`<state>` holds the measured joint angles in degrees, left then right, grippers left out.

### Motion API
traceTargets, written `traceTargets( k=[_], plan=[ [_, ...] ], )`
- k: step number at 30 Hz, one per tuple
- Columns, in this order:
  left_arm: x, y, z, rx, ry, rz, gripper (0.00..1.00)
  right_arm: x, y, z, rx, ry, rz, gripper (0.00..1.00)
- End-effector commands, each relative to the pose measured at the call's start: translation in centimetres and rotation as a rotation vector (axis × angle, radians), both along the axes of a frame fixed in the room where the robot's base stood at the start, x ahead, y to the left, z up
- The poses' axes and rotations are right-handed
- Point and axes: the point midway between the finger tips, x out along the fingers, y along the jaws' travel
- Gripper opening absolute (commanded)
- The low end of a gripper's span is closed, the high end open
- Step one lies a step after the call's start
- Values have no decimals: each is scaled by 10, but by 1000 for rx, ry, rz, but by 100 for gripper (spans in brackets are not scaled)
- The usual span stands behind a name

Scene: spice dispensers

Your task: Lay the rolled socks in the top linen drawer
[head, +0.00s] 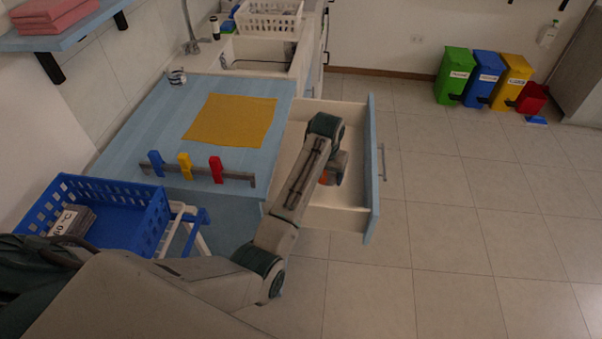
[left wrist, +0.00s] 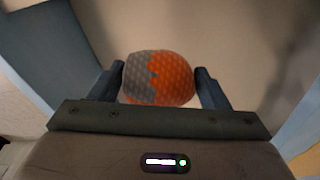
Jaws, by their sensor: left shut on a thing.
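The rolled socks (left wrist: 165,77), an orange and grey bundle, sit between the two fingers of my left gripper (left wrist: 160,80) in the left wrist view. My left gripper is shut on them. In the head view, my left gripper (head: 331,174) points down over the open top linen drawer (head: 345,219), and only a small orange part of the socks (head: 323,178) shows beneath it. My left arm hides much of the drawer. I cannot tell whether the socks touch the drawer's floor. My right gripper is not in view.
The drawer front (head: 371,165) with its handle stands out from the blue counter (head: 150,120). An orange cloth (head: 232,120) and a rail with coloured clips (head: 203,174) lie on the counter. A blue basket (head: 140,215) is at the left.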

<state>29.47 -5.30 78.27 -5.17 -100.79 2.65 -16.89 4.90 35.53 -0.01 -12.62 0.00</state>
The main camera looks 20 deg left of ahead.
Motion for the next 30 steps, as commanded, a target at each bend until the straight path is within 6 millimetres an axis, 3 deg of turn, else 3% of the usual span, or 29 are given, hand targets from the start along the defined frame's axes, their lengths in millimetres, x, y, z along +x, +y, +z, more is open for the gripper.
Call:
traceTargets(
  k=[6,19,30],
  plan=[
    [1,-2,-38,2,5,2,47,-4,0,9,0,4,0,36],
    [1,-2,-91,1,3,2,47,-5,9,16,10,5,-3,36],
    [1,-2,-99,1,1,2,47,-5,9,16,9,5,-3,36]
  ],
)
